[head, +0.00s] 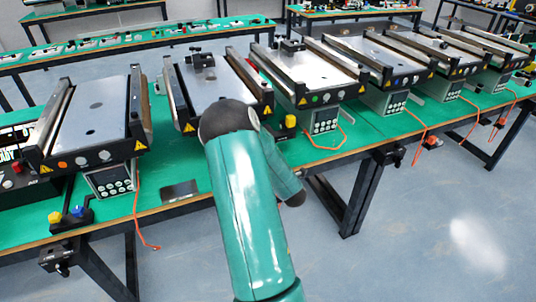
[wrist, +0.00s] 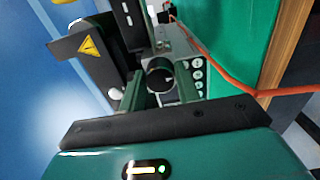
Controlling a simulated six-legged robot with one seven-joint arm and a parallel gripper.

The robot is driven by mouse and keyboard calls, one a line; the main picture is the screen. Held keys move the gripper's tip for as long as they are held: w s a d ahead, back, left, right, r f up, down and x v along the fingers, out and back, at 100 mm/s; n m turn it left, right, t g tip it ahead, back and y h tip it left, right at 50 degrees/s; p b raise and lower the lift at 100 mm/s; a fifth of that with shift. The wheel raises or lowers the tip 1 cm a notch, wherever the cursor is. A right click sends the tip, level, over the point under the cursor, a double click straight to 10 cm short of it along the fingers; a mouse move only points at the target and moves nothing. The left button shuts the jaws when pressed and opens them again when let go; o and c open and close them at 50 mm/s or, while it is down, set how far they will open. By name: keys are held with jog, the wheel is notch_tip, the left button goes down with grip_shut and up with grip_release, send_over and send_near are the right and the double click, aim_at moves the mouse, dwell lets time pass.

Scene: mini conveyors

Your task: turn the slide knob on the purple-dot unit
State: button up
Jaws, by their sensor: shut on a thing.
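In the wrist view, a round dark knob (wrist: 159,74) sits on the grey front panel of a unit. My gripper (wrist: 157,82) has its two green fingers shut on the knob, one on each side. A white button (wrist: 116,94) shows left of the fingers. In the head view, my arm covers the front of the second conveyor unit from the left (head: 228,82), and my fingers and the knob are hidden there. I cannot make out a purple dot in either view, nor the knob's angle.
A conveyor unit (head: 97,108) stands to the left, and several more stand in a row to the right on the green bench (head: 372,132). An orange cable (wrist: 240,88) runs beside the panel in the wrist view. A yellow warning plate (wrist: 90,46) is close to the left finger.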

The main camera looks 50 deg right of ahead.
jog(key=n, duration=0.4)
jog(key=shift+w+r+n, duration=0.1)
jog(key=shift+w+n, duration=0.1)
jog(key=shift+n, duration=0.2)
jog(key=n, duration=0.4)
jog(key=shift+n, duration=0.3)
jog(key=o, duration=1)
jog(key=shift+c, duration=0.2)
jog(key=shift+s, duration=0.15)
jog(key=v, duration=1.3)
jog(key=shift+s+a, duration=0.2)
jog(key=shift+s, duration=0.1)
